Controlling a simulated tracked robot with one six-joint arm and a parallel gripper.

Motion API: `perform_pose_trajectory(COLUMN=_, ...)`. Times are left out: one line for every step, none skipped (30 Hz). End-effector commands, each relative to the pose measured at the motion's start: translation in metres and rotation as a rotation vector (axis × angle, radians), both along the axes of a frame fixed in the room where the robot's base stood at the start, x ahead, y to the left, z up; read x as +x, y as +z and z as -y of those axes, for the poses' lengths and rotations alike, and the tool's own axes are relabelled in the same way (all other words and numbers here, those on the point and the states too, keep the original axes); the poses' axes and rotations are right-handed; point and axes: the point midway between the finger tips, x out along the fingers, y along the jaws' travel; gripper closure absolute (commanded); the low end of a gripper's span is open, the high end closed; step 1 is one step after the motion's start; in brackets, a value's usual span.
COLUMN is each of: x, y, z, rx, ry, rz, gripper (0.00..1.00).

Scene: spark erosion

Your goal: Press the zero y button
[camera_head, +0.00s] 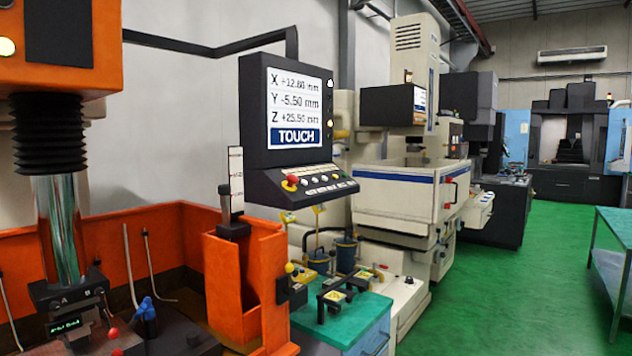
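A dark control pendant (250,118) hangs from a black arm in the middle left. Its screen (295,106) reads about X +12.60 mm, Y -5.50 mm and Z +25.50 mm, with a blue TOUCH bar below. The sloping button panel (303,184) under the screen has a red knob on yellow (290,183) at its left and several small pale buttons. Small round lights or buttons sit on the screen's right edge, one yellow (330,123). Labels are too small to read, so I cannot tell which is the zero y button. My gripper is not in view.
An orange machine head (70,80) with black bellows and a chrome column fills the left. An orange tank (232,280) stands below the pendant. A teal-topped bench (365,318) with fixtures stands in front. Green floor (500,290) is clear towards the right, beside a teal table (617,226).

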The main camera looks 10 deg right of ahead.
Motion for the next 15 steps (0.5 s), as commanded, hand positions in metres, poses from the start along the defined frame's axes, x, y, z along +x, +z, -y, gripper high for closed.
perform_pose_trajectory(x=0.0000, y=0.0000, z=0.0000, rx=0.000, ry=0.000, rz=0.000, gripper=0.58)
perform_pose_trajectory(x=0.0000, y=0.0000, z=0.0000, rx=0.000, ry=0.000, rz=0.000, gripper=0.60)
perform_pose_trajectory(x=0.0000, y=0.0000, z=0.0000, rx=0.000, ry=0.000, rz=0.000, gripper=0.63)
perform_pose_trajectory(x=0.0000, y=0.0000, z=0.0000, rx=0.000, ry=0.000, rz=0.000, gripper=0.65)
perform_pose_trajectory(x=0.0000, y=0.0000, z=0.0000, rx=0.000, ry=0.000, rz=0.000, gripper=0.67)
perform_pose_trajectory(x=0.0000, y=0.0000, z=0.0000, rx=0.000, ry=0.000, rz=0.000, gripper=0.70)
perform_pose_trajectory(x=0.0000, y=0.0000, z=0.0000, rx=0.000, ry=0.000, rz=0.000, gripper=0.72)
perform_pose_trajectory(x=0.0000, y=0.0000, z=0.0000, rx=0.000, ry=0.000, rz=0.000, gripper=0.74)
perform_pose_trajectory(x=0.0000, y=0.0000, z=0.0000, rx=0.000, ry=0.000, rz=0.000, gripper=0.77)
perform_pose_trajectory(x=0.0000, y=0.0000, z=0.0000, rx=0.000, ry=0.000, rz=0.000, gripper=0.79)
perform_pose_trajectory(x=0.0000, y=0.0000, z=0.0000, rx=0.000, ry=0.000, rz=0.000, gripper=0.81)
perform_pose_trajectory(x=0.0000, y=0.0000, z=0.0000, rx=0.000, ry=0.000, rz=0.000, gripper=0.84)
perform_pose_trajectory(x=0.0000, y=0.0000, z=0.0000, rx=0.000, ry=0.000, rz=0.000, gripper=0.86)
perform_pose_trajectory(x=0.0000, y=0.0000, z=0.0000, rx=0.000, ry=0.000, rz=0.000, gripper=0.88)
perform_pose_trajectory(x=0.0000, y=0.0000, z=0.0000, rx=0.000, ry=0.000, rz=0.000, gripper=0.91)
